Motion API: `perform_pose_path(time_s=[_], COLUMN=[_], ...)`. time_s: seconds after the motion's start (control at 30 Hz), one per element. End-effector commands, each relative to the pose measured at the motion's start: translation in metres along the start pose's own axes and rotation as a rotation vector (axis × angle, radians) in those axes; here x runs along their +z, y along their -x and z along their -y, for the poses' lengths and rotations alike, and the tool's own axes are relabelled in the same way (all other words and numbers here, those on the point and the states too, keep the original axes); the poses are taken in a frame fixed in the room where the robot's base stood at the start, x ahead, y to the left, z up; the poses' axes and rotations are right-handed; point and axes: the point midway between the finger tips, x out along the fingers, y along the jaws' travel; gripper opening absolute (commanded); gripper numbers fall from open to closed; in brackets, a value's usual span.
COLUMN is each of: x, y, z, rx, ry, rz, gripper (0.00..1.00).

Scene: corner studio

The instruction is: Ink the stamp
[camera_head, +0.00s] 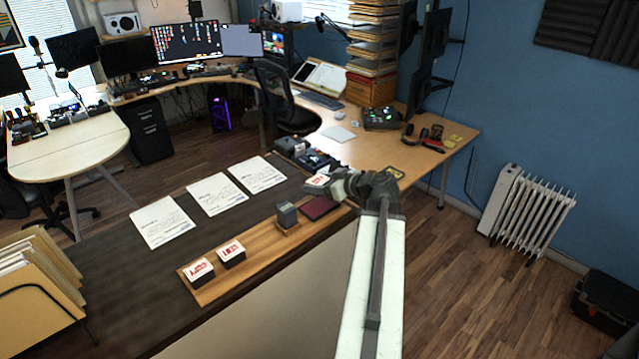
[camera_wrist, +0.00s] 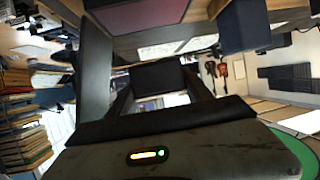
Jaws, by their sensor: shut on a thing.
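My gripper (camera_head: 338,183) is shut on a stamp (camera_head: 318,182) with a white top and red lettering. In the wrist view the held stamp is a dark block (camera_wrist: 160,78) between the two fingers. A dark red ink pad (camera_head: 318,207) lies on the right end of the wooden board, just below the held stamp in the head view. The pad also shows at the top of the wrist view (camera_wrist: 135,14), apart from the stamp. Two more stamps stand on the board's left end, one left (camera_head: 199,271) and one right (camera_head: 231,253). The held stamp's underside is hidden.
A grey block (camera_head: 287,215) stands on the wooden board (camera_head: 262,255), left of the pad. Three printed sheets (camera_head: 212,194) lie on the dark tabletop behind it. Dark devices (camera_head: 305,155) sit beyond the gripper. A folder rack (camera_head: 38,275) stands at the left.

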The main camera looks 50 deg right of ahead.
Motion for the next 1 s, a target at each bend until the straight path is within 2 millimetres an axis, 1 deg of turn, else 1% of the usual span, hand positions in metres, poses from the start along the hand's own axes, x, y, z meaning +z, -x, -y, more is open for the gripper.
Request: perform_pose_path(time_s=[0.03,0.2,0.3,0.4,1.0], x=[0.01,0.032,0.043,0.05,0.051], y=[-0.004,-0.013,-0.017,-0.02,-0.019], z=[0.0,-0.001,-0.001,-0.001,-0.001], rx=[0.0,0.001,0.001,0.001,0.002], ry=[0.0,0.0,0.0,-0.001,-0.001], rz=[0.0,0.0,0.0,0.0,0.0], gripper=[0.17,0.17,0.17,0.17,0.17])
